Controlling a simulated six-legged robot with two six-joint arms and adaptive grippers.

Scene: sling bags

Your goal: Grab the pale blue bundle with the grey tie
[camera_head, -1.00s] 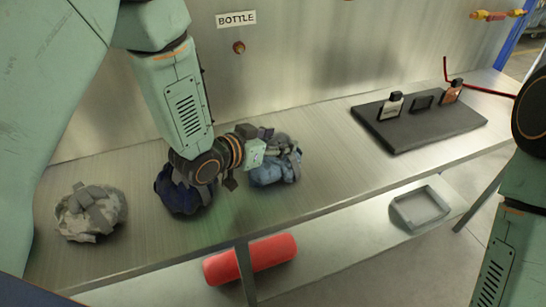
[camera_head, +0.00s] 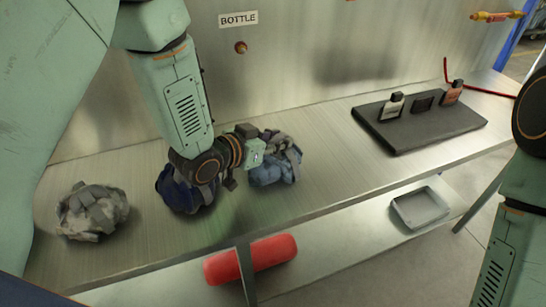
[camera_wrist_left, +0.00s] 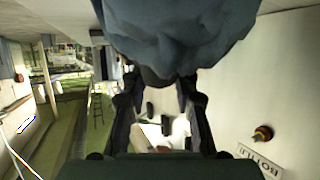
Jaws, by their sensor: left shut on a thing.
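The pale blue bundle (camera_head: 270,174) with its grey tie (camera_head: 291,152) sits on the metal table, right of a dark navy bundle (camera_head: 180,194). My left gripper (camera_head: 272,149) is at the top of the pale blue bundle and shut on it. In the left wrist view the blue cloth (camera_wrist_left: 185,30) fills the top, against the fingers of my left gripper (camera_wrist_left: 158,88). The grip on the tie itself is hidden. My left forearm partly covers the navy bundle. My right arm shows at the right edge, but its gripper is out of view.
A grey-white camouflage bundle (camera_head: 91,211) lies at the table's left. A red roll (camera_head: 250,259) and grey tray (camera_head: 419,208) are on the lower shelf. A metal wall stands behind.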

